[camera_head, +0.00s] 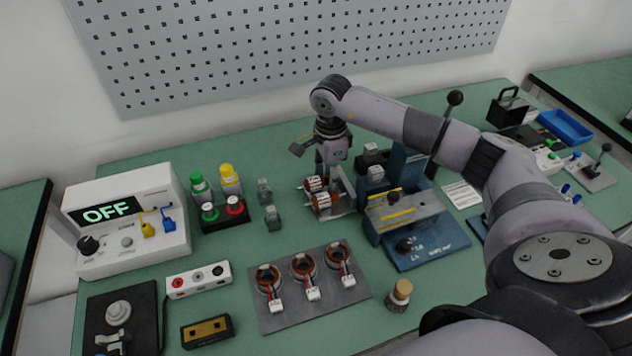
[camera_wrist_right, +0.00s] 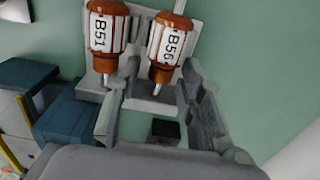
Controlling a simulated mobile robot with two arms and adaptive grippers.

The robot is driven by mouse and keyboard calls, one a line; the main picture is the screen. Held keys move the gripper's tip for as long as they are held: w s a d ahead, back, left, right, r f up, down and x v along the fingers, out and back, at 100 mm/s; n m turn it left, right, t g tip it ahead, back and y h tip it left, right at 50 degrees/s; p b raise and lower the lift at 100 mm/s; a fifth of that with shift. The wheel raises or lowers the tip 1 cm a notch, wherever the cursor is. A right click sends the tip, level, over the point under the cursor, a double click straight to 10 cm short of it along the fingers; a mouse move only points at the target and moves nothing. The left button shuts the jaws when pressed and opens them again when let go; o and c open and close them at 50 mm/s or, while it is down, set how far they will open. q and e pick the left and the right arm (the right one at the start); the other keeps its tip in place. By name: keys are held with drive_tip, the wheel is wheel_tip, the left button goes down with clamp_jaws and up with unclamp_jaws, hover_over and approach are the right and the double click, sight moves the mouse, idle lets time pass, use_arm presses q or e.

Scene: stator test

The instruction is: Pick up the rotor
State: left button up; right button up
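Two rotors with copper-red bodies, white stripes and metal shafts lie side by side in a light grey holder (camera_wrist_right: 143,103). In the right wrist view the rotor labelled B51 (camera_wrist_right: 107,32) is on the left and the rotor labelled B56 (camera_wrist_right: 168,45) is on the right. In the head view the rotors (camera_head: 320,201) show just below my right gripper (camera_head: 326,174). In the right wrist view my right gripper (camera_wrist_right: 160,76) is open, its fingers apart, with the lower end of B56 between the tips. I cannot tell if they touch it. My left gripper is not in view.
A blue press fixture (camera_head: 428,251) stands right of the holder. A grey plate (camera_head: 268,322) with several wound stators lies in front. A white power unit (camera_head: 135,254) reading OFF, bottles (camera_head: 229,180) and small grey parts stand left. Green table shows between them.

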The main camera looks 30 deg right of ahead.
drive_tip(key=shift+f, duration=0.1)
clamp_jaws()
idle(0.6)
